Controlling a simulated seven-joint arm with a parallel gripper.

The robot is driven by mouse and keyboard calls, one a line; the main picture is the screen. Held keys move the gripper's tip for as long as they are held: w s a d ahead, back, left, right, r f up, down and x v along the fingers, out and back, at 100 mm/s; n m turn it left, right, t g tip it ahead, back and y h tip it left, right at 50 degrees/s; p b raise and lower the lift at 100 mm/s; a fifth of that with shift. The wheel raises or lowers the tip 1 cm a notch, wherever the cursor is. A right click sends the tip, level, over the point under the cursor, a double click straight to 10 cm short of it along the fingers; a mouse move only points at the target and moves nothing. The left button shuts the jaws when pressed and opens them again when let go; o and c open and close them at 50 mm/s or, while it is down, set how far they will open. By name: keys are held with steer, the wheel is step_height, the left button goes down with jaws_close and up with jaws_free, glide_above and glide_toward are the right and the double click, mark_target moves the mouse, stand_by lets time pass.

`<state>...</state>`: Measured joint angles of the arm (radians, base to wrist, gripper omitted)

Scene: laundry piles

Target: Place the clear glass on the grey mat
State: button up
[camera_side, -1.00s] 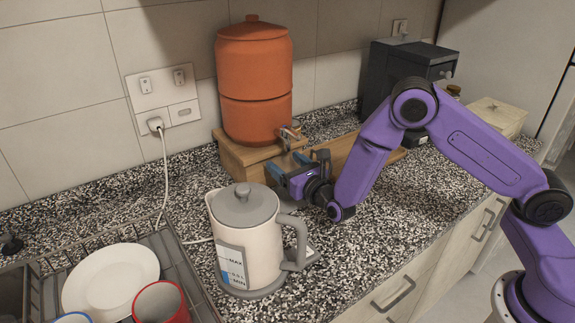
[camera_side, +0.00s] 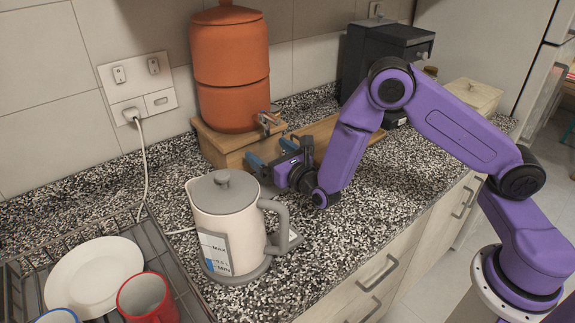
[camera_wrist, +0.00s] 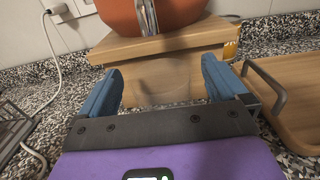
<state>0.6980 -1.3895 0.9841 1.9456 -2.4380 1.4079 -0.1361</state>
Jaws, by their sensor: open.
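My gripper (camera_side: 268,150) is low over the counter in front of the wooden stand, its two blue fingers pointing at the stand. In the wrist view my gripper (camera_wrist: 161,75) is open, its fingers wide apart. Between them a faint see-through rounded outline, which looks like the clear glass (camera_wrist: 161,88), shows against the front of the stand. Whether the fingers are level with it, I cannot tell. I cannot make out the glass in the side view. No grey mat can be told apart in either view.
A terracotta water dispenser (camera_side: 230,70) with a tap stands on the wooden stand (camera_side: 222,150). A cream kettle (camera_side: 228,225) is close in front. A wooden tray (camera_wrist: 293,100) is to the right. A dish rack (camera_side: 165,270) holds a plate (camera_side: 92,275) and a red mug (camera_side: 147,300).

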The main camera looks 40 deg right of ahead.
steer(key=s, duration=1)
steer(key=shift+s, duration=0.35)
steer(key=s+d+r+m+g+h, duration=0.3)
steer(key=s+d+m+g+h, duration=0.15)
steer(key=d+m, duration=0.25)
steer(key=s+d+r+m+g+h, duration=0.4)
steer(key=s+d+m+h, duration=0.1)
steer(key=d+m, duration=0.2)
steer(key=s+a+m+g+y, duration=0.3)
steer(key=s+m+g+y, duration=0.1)
steer(key=s, duration=0.5)
steer(key=s+a+m+g+y, duration=0.3)
steer(key=s+m+g+y, duration=0.2)
steer(key=s, duration=0.5)
steer(key=shift+s+a+y, duration=0.2)
steer(key=shift+s+y, duration=0.1)
steer(key=shift+y, duration=0.15)
